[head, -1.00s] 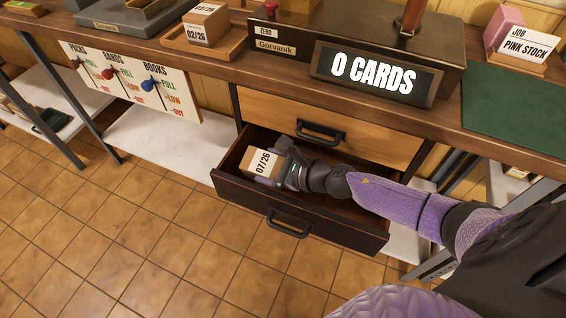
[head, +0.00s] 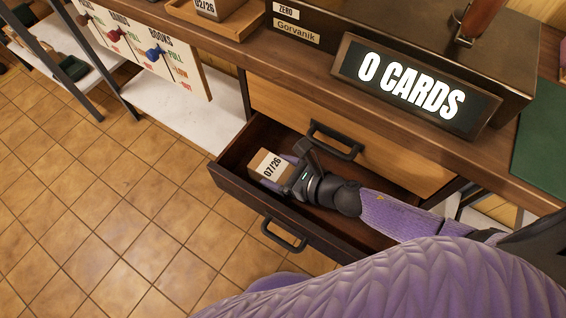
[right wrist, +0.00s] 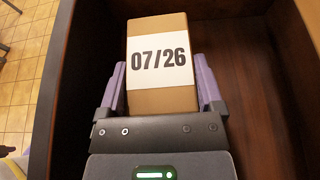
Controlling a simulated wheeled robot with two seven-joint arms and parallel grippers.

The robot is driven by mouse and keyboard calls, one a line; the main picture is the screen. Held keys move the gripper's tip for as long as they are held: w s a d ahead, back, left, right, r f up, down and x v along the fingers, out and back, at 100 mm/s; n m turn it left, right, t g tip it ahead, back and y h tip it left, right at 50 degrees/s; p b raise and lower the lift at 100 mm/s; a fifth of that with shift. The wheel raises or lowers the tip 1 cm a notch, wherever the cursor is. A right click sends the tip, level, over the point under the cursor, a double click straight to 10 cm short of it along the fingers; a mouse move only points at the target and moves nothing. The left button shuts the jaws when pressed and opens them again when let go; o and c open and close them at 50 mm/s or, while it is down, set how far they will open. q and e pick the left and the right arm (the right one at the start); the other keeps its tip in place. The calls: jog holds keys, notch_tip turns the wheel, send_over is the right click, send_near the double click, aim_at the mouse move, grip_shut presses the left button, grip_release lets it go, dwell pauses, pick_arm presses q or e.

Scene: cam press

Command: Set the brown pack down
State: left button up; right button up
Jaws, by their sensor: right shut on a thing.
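The brown pack (head: 268,165) carries a white band marked 07/26. In the head view it is inside the open lower drawer (head: 240,190), near its left end. My right gripper (head: 284,172) is shut on it. In the right wrist view the pack (right wrist: 158,98) sits between the two purple fingers of the right gripper (right wrist: 160,88), and the dark drawer floor (right wrist: 262,120) shows beside it. I cannot tell whether the pack's underside touches the floor. My left gripper is not in view.
A closed upper drawer (head: 400,150) is above the open one. On the counter stand a sign reading 0 CARDS (head: 412,88), a wooden tray (head: 235,22) and a green mat (head: 540,150). A board with coloured knobs (head: 185,65) hangs at left. The drawer's right part is free.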

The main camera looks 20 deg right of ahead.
jog(key=shift+f, duration=0.1)
jog(key=o, duration=1.1)
jog(key=shift+f, duration=0.15)
jog(key=shift+o, duration=0.8)
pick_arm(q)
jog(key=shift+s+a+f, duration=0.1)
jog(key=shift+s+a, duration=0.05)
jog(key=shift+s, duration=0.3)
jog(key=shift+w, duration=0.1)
pick_arm(e)
jog(key=shift+r, duration=0.4)
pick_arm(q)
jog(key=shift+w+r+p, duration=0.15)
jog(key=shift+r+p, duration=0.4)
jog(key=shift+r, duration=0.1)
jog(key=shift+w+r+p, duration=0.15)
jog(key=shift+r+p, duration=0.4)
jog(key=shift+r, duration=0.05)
pick_arm(e)
jog(key=v, duration=1.2)
jog(key=shift+f, duration=0.2)
